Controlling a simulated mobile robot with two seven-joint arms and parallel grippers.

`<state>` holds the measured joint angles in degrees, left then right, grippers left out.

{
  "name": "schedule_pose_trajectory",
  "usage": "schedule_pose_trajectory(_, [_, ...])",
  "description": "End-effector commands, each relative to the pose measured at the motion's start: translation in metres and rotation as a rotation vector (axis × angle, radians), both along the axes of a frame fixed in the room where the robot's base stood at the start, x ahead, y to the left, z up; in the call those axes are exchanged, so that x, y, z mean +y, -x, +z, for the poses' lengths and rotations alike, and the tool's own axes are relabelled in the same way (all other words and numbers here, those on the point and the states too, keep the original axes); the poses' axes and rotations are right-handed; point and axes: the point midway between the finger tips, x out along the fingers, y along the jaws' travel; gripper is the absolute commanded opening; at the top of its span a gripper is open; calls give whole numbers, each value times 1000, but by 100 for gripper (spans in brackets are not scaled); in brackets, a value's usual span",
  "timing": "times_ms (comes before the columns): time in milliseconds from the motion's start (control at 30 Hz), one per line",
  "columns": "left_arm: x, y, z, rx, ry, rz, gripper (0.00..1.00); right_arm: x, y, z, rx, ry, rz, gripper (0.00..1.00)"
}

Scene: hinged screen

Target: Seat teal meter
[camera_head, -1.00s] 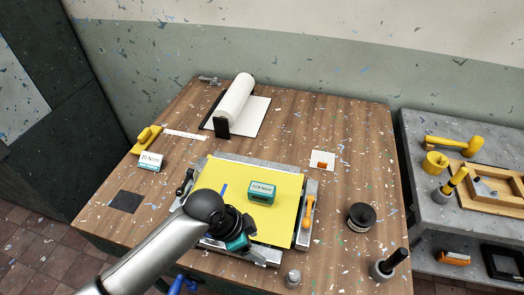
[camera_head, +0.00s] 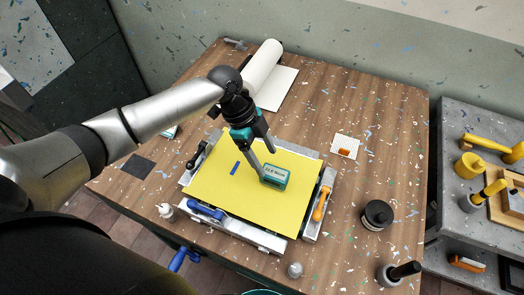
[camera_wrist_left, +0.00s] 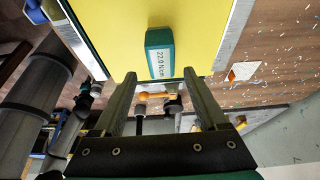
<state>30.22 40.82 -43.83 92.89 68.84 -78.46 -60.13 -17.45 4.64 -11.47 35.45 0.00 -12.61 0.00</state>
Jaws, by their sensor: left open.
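The teal meter (camera_head: 276,176) is a small block with a white label, lying on the yellow sheet (camera_head: 220,198) of the framed screen. My left gripper (camera_head: 266,161) is above the sheet, its fingers pointing down just behind and left of the meter. In the left wrist view the fingers (camera_wrist_left: 160,77) are spread apart. The meter (camera_wrist_left: 160,55) shows beyond the tips, roughly in line with the gap, its label reading about 22.0 N·cm. Nothing is held. Whether a finger touches the meter cannot be told. My right gripper does not show.
Clamps with an orange handle (camera_head: 321,204) and a blue handle (camera_head: 205,210) sit on the frame's edges. A dark square (camera_head: 137,167) lies left, a paper roll (camera_head: 263,66) at the back, a black jar (camera_head: 376,214) at right. Bare wood lies right of the frame.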

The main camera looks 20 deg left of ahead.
Motion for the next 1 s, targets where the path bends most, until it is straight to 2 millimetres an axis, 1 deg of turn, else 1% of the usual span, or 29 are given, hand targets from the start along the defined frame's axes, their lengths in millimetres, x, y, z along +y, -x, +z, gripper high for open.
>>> schedule_pose_trajectory(33, [-3,0,-11,-1,1,-2,75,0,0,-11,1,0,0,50])
schedule_pose_trajectory(200, [-12,1,-32,0,1,-1,75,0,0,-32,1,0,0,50])
schedule_pose_trajectory(400, [-21,0,-49,0,1,1,75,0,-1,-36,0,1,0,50])
schedule_pose_trajectory(533, [-23,0,-53,0,1,1,75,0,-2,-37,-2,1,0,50])
schedule_pose_trajectory(1000, [-22,0,-52,-1,0,1,22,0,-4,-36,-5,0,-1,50])
